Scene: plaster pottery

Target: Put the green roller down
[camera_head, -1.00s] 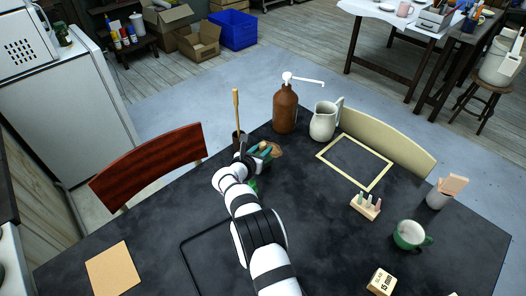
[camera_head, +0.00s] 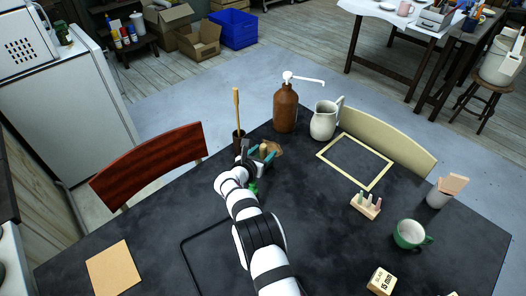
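My gripper (camera_head: 253,160) is at the far end of my arm, above the back part of the dark table (camera_head: 160,235). A teal-green piece with a tan part, likely the green roller (camera_head: 269,157), shows right at the fingers. It is small and partly covered, so I cannot tell whether the fingers grip it or whether it touches the table. A bright green thing (camera_head: 253,189) shows beside my arm, nearer the front, and is mostly hidden.
A dark cup with an upright wooden stick (camera_head: 236,110) stands just behind the gripper. A brown round piece (camera_head: 275,149), a brown pump bottle (camera_head: 285,108) and a white jug (camera_head: 323,121) are to the right. A black outlined frame (camera_head: 188,262) lies front left. The left tabletop is mostly clear.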

